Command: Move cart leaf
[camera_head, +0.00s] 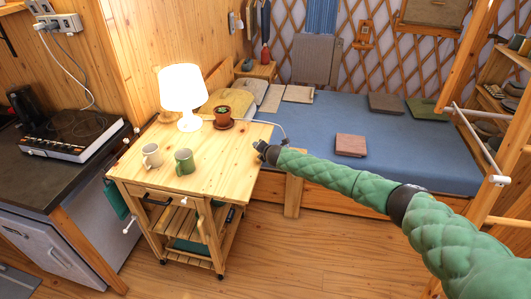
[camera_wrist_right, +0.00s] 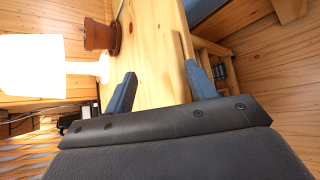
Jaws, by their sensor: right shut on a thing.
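The wooden cart (camera_head: 190,195) stands at left centre in the head view. Its top, with the cart leaf (camera_head: 242,160), looks level and reaches out past the legs on the right; I cannot make out the seam. My right gripper (camera_head: 266,152) is at the right edge of the top. In the right wrist view my right gripper (camera_wrist_right: 160,75) has its two blue fingers on either side of the leaf (camera_wrist_right: 155,40), shut on its edge. My left gripper is in neither view.
A lit lamp (camera_head: 183,92), a potted plant (camera_head: 223,117), a white mug (camera_head: 151,155) and a green mug (camera_head: 184,161) stand on the cart top. A blue bed (camera_head: 330,115) is behind and a counter (camera_head: 50,175) left. Floor in front is clear.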

